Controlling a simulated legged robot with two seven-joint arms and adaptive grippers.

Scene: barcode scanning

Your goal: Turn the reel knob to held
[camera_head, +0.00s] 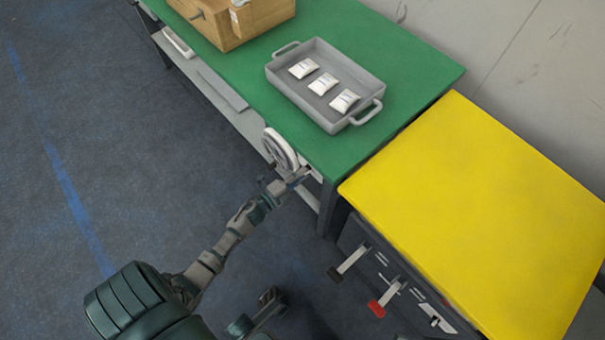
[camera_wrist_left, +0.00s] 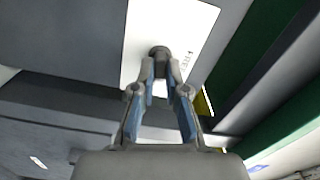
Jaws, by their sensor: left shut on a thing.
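A round grey reel (camera_head: 280,148) stands at the front edge of the green table, near its right corner. My left gripper (camera_head: 296,179) is at the near side of the reel, below the tabletop edge. In the left wrist view the left gripper's fingertips (camera_wrist_left: 161,66) are closed around a dark grey knob (camera_wrist_left: 160,51). The fingers partly hide the knob. A part of my other arm, perhaps the right gripper (camera_head: 268,300), shows at the bottom; its fingers are unclear.
A grey tray (camera_head: 285,88) with three white packets (camera_head: 323,84) stands on the green table (camera_head: 420,80). A wooden box (camera_head: 240,25) is at the back left. A yellow-topped cabinet (camera_head: 480,210) with levers, one red-ended (camera_head: 377,308), stands at right. The left floor is clear.

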